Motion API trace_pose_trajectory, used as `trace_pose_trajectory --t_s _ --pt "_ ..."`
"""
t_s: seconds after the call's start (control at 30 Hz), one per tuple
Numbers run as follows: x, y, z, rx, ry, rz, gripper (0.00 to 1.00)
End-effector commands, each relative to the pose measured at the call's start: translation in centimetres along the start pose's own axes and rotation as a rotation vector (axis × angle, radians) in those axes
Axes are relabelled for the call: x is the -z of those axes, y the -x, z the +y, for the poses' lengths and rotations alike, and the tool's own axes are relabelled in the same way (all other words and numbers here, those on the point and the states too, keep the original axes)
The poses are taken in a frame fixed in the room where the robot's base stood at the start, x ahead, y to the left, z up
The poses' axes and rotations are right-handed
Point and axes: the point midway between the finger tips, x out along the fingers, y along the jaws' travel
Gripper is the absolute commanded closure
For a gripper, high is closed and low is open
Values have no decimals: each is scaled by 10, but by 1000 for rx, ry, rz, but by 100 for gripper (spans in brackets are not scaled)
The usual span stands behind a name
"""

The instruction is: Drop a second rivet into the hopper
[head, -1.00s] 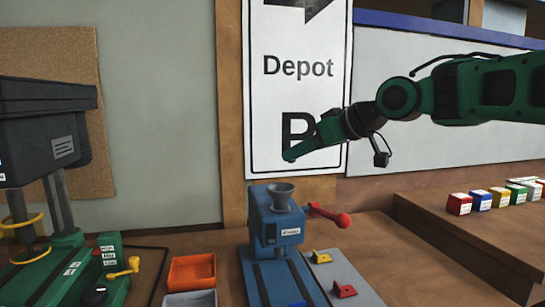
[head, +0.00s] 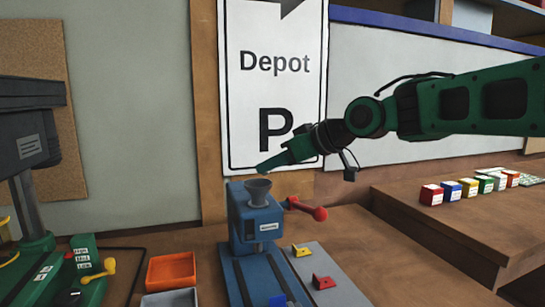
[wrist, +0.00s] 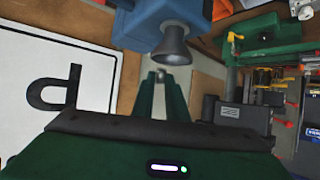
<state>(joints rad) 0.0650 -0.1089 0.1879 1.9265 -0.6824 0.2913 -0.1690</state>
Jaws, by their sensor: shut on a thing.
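The grey funnel-shaped hopper (head: 257,189) sits on top of the blue riveting machine (head: 257,223). It also shows in the wrist view (wrist: 175,48), just beyond my fingertips. My gripper (head: 264,167) is just above the hopper, its fingertips pointing left and slightly down. In the wrist view, my green fingers (wrist: 161,78) are closed around a small, pale grey rivet (wrist: 160,74) at their tips. The rivet is too small to make out in the head view. The inside of the hopper is hidden.
A red-knobbed lever (head: 319,213) sticks out right of the machine. A grey plate (head: 330,290) with yellow and red pieces lies beside it. An orange tray (head: 171,268) and a grey tray (head: 171,299) stand left. Several coloured boxes (head: 450,191) line the right bench.

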Motion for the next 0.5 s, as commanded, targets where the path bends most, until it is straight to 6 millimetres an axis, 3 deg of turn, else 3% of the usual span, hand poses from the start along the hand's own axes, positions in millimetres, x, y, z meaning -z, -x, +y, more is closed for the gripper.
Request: trace_pose_trajectory --t_s 0.2,0.5 --pt "-14 -8 0 0 -1 -1 100" --pt "-17 -10 0 0 0 1 100"
